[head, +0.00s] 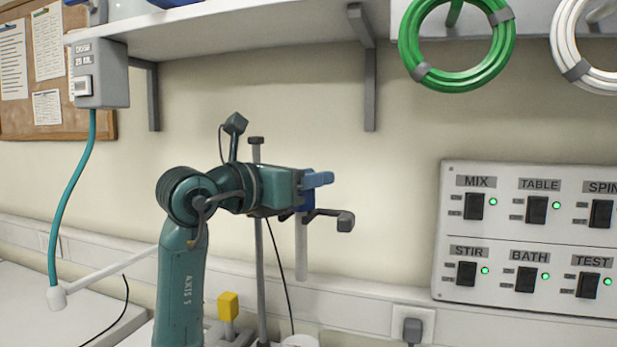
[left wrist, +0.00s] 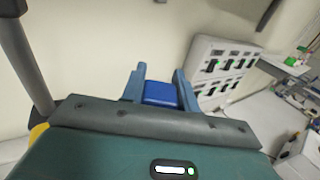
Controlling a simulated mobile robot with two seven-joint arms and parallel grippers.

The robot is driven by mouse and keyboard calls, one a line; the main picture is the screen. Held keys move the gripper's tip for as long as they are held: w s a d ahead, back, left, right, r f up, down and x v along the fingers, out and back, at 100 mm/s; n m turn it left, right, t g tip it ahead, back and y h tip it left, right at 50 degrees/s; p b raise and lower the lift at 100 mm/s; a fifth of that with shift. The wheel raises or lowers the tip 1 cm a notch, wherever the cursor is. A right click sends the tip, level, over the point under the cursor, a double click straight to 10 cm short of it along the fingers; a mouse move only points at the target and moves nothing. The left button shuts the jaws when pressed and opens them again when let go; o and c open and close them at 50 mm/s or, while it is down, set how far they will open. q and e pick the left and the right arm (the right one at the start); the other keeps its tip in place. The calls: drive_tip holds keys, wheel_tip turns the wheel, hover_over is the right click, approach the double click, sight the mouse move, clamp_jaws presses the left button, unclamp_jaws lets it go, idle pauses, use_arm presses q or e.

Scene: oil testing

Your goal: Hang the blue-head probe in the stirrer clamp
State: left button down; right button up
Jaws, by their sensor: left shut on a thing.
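My left gripper (head: 318,182) is shut on the blue head of the probe (head: 303,200). The probe's pale rod (head: 301,255) hangs down, close to upright. In the left wrist view the blue head (left wrist: 160,93) sits between the two blue-grey fingers. The stirrer clamp (head: 345,221) is a dark arm with a block end, just below and to the right of the head. The clamp arm and rod overlap in the picture; I cannot tell whether the clamp holds the rod. The stand's upright rod (head: 261,280) is left of the probe, partly hidden by my arm. My right gripper is out of view.
A yellow-headed item (head: 228,306) stands low beside my arm. A white vessel (head: 300,341) shows at the bottom edge below the probe. A switch panel (head: 530,245) is on the right. A shelf (head: 230,36) runs above, with a green coil (head: 409,50) hanging. Wall space right of the clamp is clear.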

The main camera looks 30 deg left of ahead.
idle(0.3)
use_arm(q)
drive_tip(key=c, duration=1)
unclamp_jaws()
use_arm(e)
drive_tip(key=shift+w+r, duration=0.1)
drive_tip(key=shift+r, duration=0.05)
use_arm(q)
drive_tip(key=shift+o, duration=0.2)
drive_tip(key=shift+s+a, duration=0.15)
drive_tip(key=shift+s, duration=0.2)
drive_tip(key=b+v, duration=0.3)
drive_tip(key=v, duration=0.9)
drive_tip(key=shift+s, duration=0.25)
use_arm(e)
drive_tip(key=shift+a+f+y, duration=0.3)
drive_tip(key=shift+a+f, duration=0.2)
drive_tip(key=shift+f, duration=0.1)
use_arm(q)
drive_tip(key=shift+r, duration=0.1)
